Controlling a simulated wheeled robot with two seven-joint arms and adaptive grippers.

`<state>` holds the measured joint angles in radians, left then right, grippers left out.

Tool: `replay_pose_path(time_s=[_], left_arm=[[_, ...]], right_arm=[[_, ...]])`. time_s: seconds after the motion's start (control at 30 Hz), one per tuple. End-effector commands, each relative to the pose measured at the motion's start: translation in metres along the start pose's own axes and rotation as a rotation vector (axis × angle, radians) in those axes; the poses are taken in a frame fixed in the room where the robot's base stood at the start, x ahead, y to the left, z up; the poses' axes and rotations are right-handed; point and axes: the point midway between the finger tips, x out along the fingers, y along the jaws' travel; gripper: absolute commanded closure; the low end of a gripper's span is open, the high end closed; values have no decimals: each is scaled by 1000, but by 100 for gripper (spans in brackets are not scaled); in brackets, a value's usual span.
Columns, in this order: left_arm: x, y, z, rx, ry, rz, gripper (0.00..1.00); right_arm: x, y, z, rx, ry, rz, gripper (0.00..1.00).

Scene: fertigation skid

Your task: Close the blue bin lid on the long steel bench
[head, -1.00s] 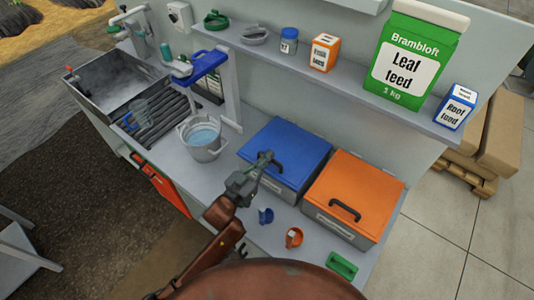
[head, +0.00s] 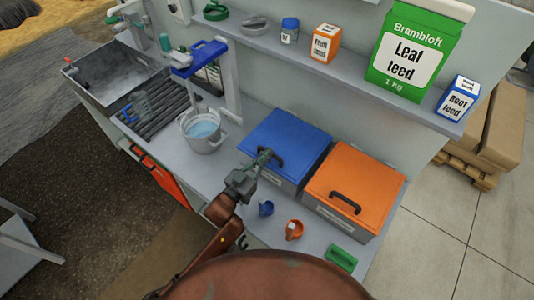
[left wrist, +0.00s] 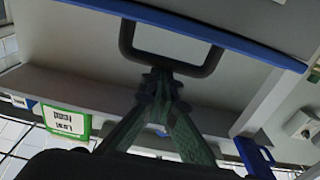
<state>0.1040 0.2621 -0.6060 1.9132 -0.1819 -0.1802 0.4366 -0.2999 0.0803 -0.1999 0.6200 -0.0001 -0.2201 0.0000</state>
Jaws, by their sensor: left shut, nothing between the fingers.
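The blue bin lid (head: 292,138) lies flat over the grey bin (head: 278,181) on the long steel bench (head: 212,172), and I see no gap under it. Its dark handle (head: 278,161) is partly behind my left gripper (head: 264,155). The left gripper is shut and empty, with its fingertips over the lid's front part by the handle. In the left wrist view the closed fingertips (left wrist: 160,82) appear just below the U-shaped handle (left wrist: 172,68), near a blue edge (left wrist: 210,35). Whether they touch is unclear. My right gripper is not in view.
An orange-lidded bin (head: 358,182) stands close on the right. A blue scoop (head: 265,208), an orange scoop (head: 294,230) and a green item (head: 342,258) lie in front. A bucket (head: 203,130) stands left. A shelf (head: 340,78) with packages hangs behind.

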Motion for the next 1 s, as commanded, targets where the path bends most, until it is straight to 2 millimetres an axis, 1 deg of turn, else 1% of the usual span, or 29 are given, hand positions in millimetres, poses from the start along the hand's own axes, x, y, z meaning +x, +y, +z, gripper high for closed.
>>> replay_pose_path(time_s=[0.03,0.17,0.27,0.43,0.47,0.5,0.7,0.83,1.0], left_arm=[[-2,-1,12,-5,-26,-5,100],[0,0,2,-4,-25,-5,100],[3,0,-12,-3,-20,-4,100],[9,2,-44,-1,-4,0,100],[2,1,-39,-1,-7,-2,100],[-11,1,-34,-1,-8,-2,100],[-55,1,-31,0,-5,-1,100],[-75,2,-30,1,-4,-1,100],[-89,2,-30,1,-2,0,100]], right_arm=[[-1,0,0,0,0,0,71],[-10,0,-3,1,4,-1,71],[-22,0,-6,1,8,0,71],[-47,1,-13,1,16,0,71],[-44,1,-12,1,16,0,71],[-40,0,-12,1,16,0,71],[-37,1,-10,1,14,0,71],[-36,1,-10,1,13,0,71],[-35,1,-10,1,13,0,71]])
